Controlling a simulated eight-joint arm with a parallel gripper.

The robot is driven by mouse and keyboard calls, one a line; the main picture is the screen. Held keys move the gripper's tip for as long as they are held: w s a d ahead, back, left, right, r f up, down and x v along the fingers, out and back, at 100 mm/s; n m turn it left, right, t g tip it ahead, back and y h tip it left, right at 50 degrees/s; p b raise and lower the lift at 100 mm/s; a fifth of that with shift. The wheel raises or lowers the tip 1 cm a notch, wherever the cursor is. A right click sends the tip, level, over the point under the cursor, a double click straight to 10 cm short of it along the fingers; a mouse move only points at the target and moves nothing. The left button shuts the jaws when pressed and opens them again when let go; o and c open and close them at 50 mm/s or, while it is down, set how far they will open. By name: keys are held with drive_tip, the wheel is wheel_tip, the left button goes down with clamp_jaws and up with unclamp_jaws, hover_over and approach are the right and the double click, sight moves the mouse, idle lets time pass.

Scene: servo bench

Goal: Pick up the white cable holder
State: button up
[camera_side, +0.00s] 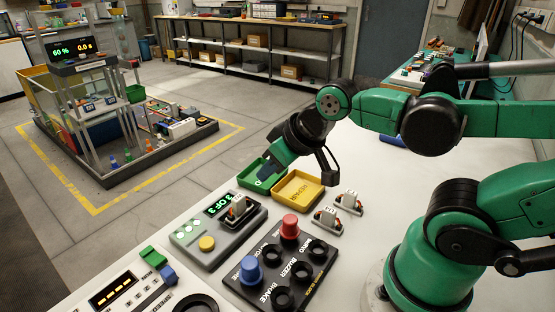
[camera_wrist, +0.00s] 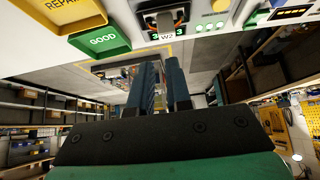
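No piece is clearly marked as the white cable holder. Two small pieces with white tops and dark parts stand on the white table right of the yellow tray: a farther one (camera_side: 349,202) and a nearer one (camera_side: 327,220). A similar piece (camera_side: 237,209) sits on the grey tester; a piece on the tester also shows in the wrist view (camera_wrist: 164,19). My gripper (camera_side: 267,176) hangs above the green tray, left of the two loose pieces and apart from them. In the wrist view its blue fingers (camera_wrist: 164,64) stand apart with nothing between them.
The green tray (camera_side: 250,176) and yellow tray (camera_side: 299,188) lie side by side. The grey tester (camera_side: 200,245) and a black button panel (camera_side: 308,265) with red and blue knobs stand in front. White table right of the loose pieces is clear.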

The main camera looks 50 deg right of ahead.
drive_tip(key=o, duration=0.7)
drive_tip(key=shift+o, duration=0.2)
drive_tip(key=g, duration=0.5)
hover_over(239, 197)
drive_tip(key=s, duration=0.1)
wheel_tip(239, 197, down, 3)
drive_tip(key=shift+w+f+g, duration=0.25)
drive_tip(key=shift+f+g, duration=0.15)
drive_tip(key=shift+f, duration=0.45)
drive_tip(key=shift+w+f, duration=0.15)
drive_tip(key=shift+f, duration=1.15)
drive_tip(key=shift+w+f, duration=0.15)
drive_tip(key=shift+f, duration=1.1)
